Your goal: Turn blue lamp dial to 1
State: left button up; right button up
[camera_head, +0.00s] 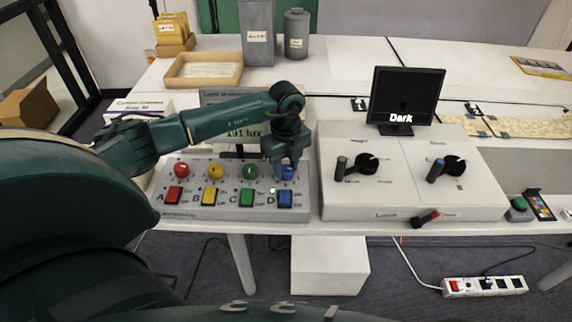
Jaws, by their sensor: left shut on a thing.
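A grey lamp control panel (180,212) lies on the white table. It has a red, a yellow, a green and a blue round dial in a row, with square buttons marked A to D below them. The blue dial (287,173) is at the right end, above the blue button (285,198). My left gripper (285,168) points down from above and is shut on the blue dial. The gripper covers much of the dial, so its setting cannot be read. My right gripper is not in view.
A lux display (246,132) stands behind the panel, partly hidden by my arm. To the right is a white box with black knobs (367,164) and a small screen (405,97) reading "Dark". A cardboard tray (203,82) and grey containers (296,35) stand at the back.

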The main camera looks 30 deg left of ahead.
aim_at(286, 168)
pick_arm(q)
jog(key=o, duration=1)
jog(key=shift+r, duration=0.15)
notch_tip(286, 168, up, 13)
